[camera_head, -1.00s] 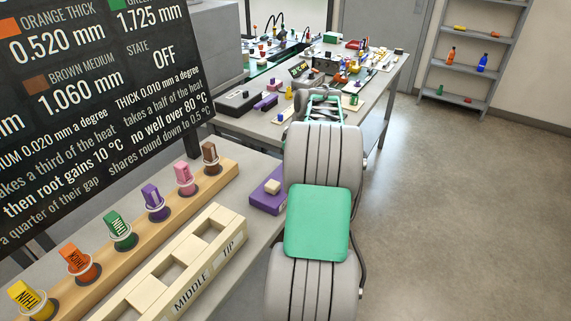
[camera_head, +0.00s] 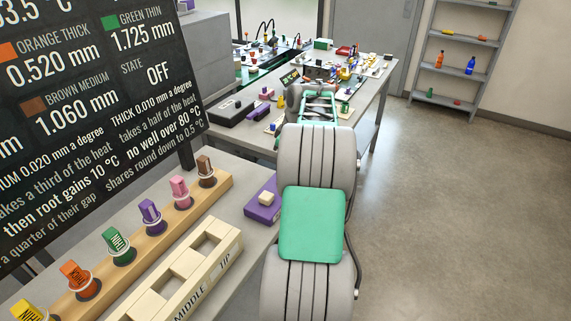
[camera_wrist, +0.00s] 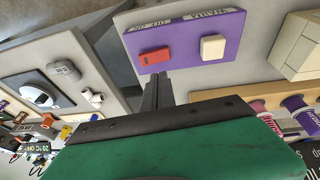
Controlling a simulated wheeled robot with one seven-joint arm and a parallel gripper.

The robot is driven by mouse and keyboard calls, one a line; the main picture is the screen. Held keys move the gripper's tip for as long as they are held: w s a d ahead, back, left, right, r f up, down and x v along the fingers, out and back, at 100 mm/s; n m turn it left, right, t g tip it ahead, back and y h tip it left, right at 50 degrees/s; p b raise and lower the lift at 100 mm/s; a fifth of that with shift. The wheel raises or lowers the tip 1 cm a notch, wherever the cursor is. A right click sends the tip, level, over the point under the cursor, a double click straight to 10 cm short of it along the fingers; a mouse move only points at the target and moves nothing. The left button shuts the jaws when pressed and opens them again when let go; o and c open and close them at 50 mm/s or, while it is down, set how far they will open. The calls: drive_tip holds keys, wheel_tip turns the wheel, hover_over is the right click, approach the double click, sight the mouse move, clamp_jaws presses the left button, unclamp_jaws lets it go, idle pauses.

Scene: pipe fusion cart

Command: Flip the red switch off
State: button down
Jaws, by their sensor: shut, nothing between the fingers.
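The red switch (camera_wrist: 153,56) sits on a purple box (camera_wrist: 186,36) in the wrist view, beside a cream button (camera_wrist: 213,47). Small upside-down lettering runs along the box's far edge. My gripper (camera_wrist: 159,80) is shut and empty, its fingertips near the box's lower edge in the picture, close to the red switch. I cannot tell whether they touch it. In the head view the purple box (camera_head: 263,211) lies on the bench left of my arm; its cream button shows, but the red switch and my fingers are hidden.
A wooden rail (camera_head: 222,184) with several coloured plugs and a cream compartment tray (camera_head: 152,303) lie left of the box. A dark display (camera_head: 95,90) reads STATE OFF. A cluttered table (camera_head: 376,82) stands behind; open floor (camera_head: 450,220) is at right.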

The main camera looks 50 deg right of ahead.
drive_tip(key=a+v, duration=0.2)
drive_tip(key=v, duration=0.6)
drive_tip(key=shift+s, duration=0.45)
